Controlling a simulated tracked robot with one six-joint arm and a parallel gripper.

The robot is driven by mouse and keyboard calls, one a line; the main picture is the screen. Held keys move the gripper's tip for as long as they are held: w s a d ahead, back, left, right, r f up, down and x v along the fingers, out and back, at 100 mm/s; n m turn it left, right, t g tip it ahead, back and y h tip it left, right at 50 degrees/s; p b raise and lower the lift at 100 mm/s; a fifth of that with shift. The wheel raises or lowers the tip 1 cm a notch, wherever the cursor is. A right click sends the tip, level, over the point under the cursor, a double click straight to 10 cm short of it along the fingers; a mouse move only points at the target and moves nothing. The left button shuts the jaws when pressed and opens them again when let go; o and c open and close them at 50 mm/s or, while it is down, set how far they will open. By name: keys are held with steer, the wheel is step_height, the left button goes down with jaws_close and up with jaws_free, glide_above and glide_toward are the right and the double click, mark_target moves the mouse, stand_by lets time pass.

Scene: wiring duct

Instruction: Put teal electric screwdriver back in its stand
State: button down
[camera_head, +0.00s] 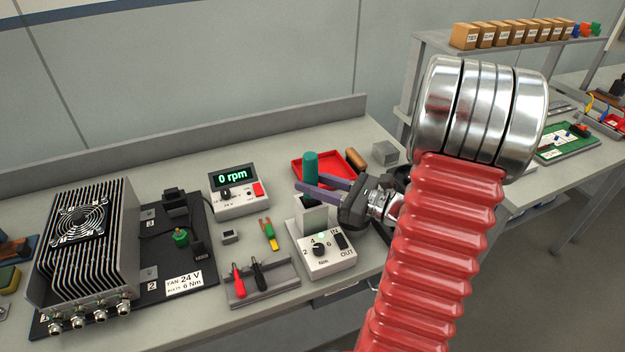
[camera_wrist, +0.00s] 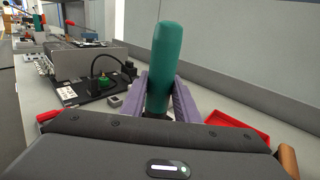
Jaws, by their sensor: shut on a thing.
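The teal electric screwdriver (camera_head: 310,168) is upright between the purple fingers of my gripper (camera_head: 322,190), which is shut on it. In the wrist view the teal handle (camera_wrist: 166,68) rises between both fingers (camera_wrist: 162,103), leaning slightly. Its lower end is hidden behind the fingers. The stand (camera_head: 326,252) is a white box with a torque dial, an IN/OUT switch and a raised pale block (camera_head: 313,217) at its back. My gripper is over or just behind that block. I cannot tell whether the screwdriver's tip is inside the stand.
A red tray (camera_head: 340,163) lies behind my gripper, with a brown cylinder (camera_head: 356,158) at its right. The rpm meter (camera_head: 238,192) stands to the left. A rack with red and black tools (camera_head: 262,282) is in front. A finned fan unit (camera_head: 88,235) fills the bench's left.

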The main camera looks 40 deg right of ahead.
steer(key=shift+f, duration=1.15)
steer(key=c, duration=1.3)
jaws_free()
steer(key=shift+s, duration=0.1)
steer(key=v, duration=1.3)
steer(key=shift+s+d, duration=0.1)
steer(key=shift+s, duration=0.2)
steer(key=shift+w, duration=0.1)
